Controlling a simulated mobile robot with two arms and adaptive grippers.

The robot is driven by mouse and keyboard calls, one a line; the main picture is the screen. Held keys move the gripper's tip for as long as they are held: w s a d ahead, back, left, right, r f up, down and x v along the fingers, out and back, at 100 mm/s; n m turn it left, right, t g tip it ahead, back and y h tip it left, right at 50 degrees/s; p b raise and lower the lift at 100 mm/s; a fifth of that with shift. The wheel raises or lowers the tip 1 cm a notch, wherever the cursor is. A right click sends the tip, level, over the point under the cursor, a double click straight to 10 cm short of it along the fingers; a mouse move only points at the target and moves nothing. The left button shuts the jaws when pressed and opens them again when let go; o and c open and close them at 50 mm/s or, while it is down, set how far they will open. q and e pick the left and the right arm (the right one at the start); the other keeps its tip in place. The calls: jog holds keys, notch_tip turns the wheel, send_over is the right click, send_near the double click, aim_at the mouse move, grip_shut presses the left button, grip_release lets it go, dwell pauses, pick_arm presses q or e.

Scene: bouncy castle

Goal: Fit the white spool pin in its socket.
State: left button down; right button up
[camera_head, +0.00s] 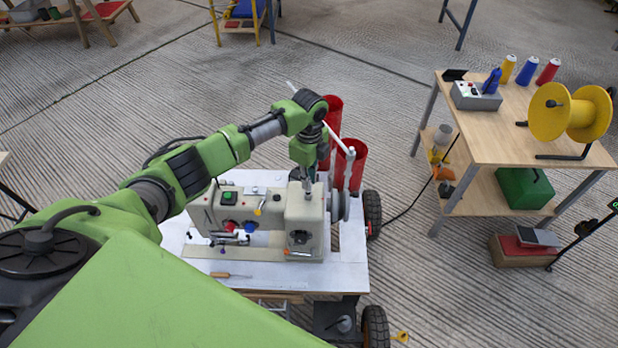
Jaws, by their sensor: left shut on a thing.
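My left gripper (306,182) comes down from above over the right end of the cream sewing machine (270,217), at its top. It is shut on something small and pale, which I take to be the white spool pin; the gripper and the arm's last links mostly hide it. The socket cannot be made out, and whether the pin touches the machine's top is too small to tell. The machine stands on a white-topped wheeled cart (345,275). My right gripper is not in view.
Red tubes (357,168) and a white rod (338,138) stand just behind and right of the machine. A screwdriver (230,275) lies on the cart's front. A wooden table (500,130) at right carries a yellow reel (560,112) and several spools. Floor between cart and table is clear except a cable.

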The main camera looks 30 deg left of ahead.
pick_arm(q)
jog(key=shift+f, duration=0.5)
dwell(0.5)
jog(key=c, duration=2)
grip_release()
jog(key=shift+o, duration=0.2)
notch_tip(320, 180, up, 12)
jog(key=shift+f, duration=0.1)
